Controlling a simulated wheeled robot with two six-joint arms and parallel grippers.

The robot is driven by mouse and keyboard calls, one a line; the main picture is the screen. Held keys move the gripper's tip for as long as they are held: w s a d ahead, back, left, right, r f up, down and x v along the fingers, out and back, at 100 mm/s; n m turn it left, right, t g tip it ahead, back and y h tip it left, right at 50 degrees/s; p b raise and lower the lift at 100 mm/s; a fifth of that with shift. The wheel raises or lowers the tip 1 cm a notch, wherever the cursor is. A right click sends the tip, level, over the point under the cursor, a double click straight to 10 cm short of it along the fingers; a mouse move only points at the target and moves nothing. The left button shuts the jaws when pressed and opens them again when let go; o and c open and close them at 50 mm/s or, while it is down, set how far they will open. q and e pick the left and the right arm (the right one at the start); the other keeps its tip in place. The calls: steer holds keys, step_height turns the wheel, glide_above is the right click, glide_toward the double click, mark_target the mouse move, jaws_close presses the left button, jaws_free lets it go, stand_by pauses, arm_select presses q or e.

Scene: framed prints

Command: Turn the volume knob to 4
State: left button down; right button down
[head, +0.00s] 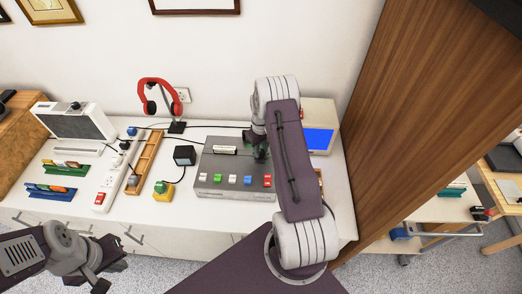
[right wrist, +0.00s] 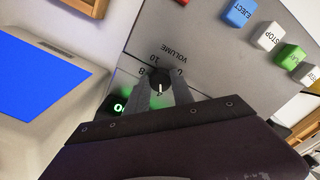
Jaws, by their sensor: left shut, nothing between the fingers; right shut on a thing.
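The black volume knob (right wrist: 160,79) shows in the right wrist view on the grey face of a player (head: 234,187), under the upside-down word VOLUME. A white mark shows on the knob. My right gripper (right wrist: 160,90) is shut on the knob, one finger on each side. In the head view, my right gripper (head: 260,151) is at the player's back right, partly hidden by its arm. My left gripper (head: 110,268) is shut and empty, low at the left.
Coloured keys (head: 232,181) line the player's front. A box with a blue screen (head: 320,139) stands close on the right. A small black box (head: 184,155), a yellow-based switch (head: 163,191), a power strip (head: 108,184) and red headphones (head: 155,95) are to the left. A wooden panel (head: 375,130) rises at right.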

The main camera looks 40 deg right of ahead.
mark_target(261, 152)
steer(key=shift+m, duration=0.4)
steer(key=c, duration=1.1)
jaws_free()
step_height(261, 152, up, 9)
steer(key=b, duration=0.1)
